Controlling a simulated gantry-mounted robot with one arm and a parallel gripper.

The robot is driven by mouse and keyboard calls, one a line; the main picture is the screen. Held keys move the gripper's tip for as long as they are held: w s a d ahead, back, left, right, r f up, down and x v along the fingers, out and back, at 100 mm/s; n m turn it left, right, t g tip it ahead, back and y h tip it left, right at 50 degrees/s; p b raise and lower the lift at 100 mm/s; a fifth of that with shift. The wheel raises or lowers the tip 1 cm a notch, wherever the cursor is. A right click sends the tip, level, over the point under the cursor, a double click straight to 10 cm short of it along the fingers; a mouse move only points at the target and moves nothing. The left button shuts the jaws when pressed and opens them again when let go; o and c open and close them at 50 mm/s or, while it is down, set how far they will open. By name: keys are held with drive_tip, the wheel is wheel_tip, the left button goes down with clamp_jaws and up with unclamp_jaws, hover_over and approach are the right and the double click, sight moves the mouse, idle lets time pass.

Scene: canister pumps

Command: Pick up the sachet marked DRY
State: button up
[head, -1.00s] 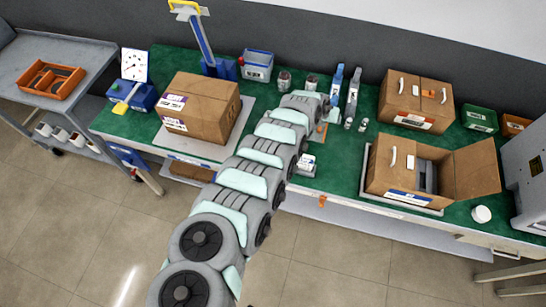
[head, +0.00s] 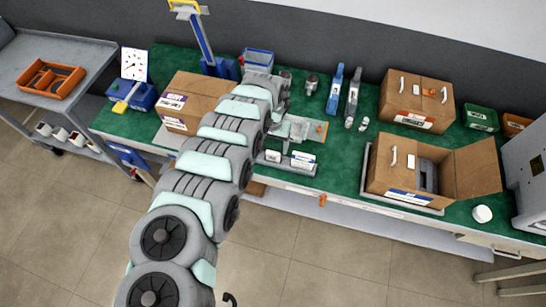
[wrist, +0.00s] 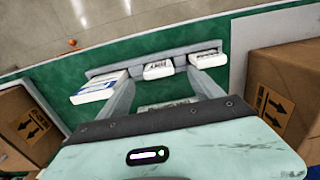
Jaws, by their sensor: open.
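My gripper (wrist: 160,80) is open, with its two fingers spread near a grey holder (wrist: 110,71) at the table's front edge. Three small white packs stand in a row in the holder. The middle pack (wrist: 158,70) lies between the fingertips in the picture, and I cannot tell whether they touch it. The right pack (wrist: 207,60) and the blue-marked left pack (wrist: 98,88) flank it. The dark lettering is too small to read surely, so I cannot tell which is DRY. In the head view, two packs show beside my gripper (head: 300,130); my arm hides the rest.
A closed carton (head: 195,97) stands left of the holder, partly behind my arm. An open carton (head: 415,172) stands on the right. The green table (head: 335,150) is clear between the holder and the open carton.

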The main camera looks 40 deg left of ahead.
sight(273, 152)
drive_tip(key=shift+w+d+f+b, duration=0.1)
drive_tip(key=shift+f+b, duration=0.2)
drive_tip(key=shift+f, duration=0.95)
drive_tip(key=shift+w+d+f+b, duration=0.1)
drive_tip(key=shift+f+b, duration=0.2)
drive_tip(key=shift+f, duration=0.9)
drive_tip(key=shift+s+f, duration=0.1)
drive_tip(key=shift+f, duration=0.25)
drive_tip(key=shift+a, duration=0.1)
drive_tip(key=shift+c, duration=0.4)
drive_tip(key=c, duration=1.3)
